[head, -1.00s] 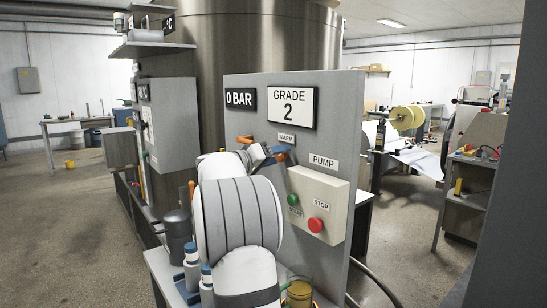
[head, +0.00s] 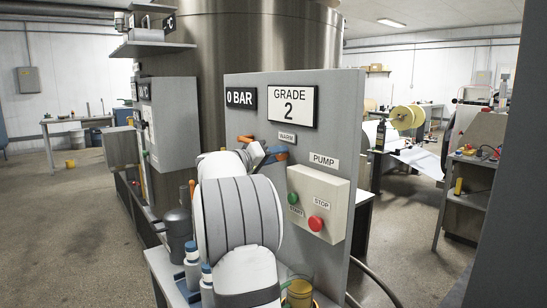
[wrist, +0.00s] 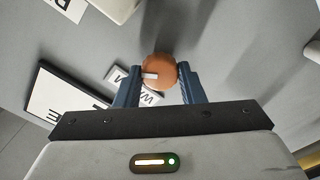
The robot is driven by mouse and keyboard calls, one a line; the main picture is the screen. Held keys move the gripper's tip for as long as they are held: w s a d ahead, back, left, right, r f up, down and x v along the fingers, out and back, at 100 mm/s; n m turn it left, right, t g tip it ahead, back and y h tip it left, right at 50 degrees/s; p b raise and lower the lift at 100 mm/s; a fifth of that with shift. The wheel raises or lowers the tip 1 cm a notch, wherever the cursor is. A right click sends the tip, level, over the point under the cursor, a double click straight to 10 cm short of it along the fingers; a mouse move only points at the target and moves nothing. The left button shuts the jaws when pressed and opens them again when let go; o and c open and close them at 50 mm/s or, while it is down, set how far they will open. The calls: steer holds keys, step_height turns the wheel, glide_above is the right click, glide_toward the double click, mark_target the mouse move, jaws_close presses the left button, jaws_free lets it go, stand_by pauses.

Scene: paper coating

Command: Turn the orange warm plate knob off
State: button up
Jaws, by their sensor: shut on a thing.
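The orange warm plate knob (wrist: 158,70) is round with a short white mark, which points left in the wrist view. It sits on the grey panel beside the WARM label (wrist: 124,75). My gripper (wrist: 160,77) is shut on the knob, with one blue finger on each side of it. In the head view my gripper (head: 275,154) is at the panel just below the WARM label (head: 287,137). My arm and fingers hide most of the knob there.
Right of the gripper, a pale box under the PUMP label (head: 324,161) carries a green START button (head: 293,198) and a red STOP button (head: 316,223). The 0 BAR display (head: 240,97) and GRADE 2 sign (head: 290,106) are above. Bottles (head: 193,266) stand below my arm.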

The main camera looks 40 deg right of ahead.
steer(key=n+p, duration=0.1)
steer(key=n, duration=0.4)
steer(key=n+p, duration=0.1)
steer(key=n, duration=0.4)
steer(key=shift+d+r+n, duration=0.1)
steer(key=shift+r+n, duration=0.1)
steer(key=shift+n, duration=0.2)
stand_by(0.4)
steer(key=o, duration=1)
steer(key=shift+w+f, duration=0.1)
steer(key=shift+f, duration=0.1)
steer(key=a, duration=0.7)
steer(key=shift+w+a, duration=0.4)
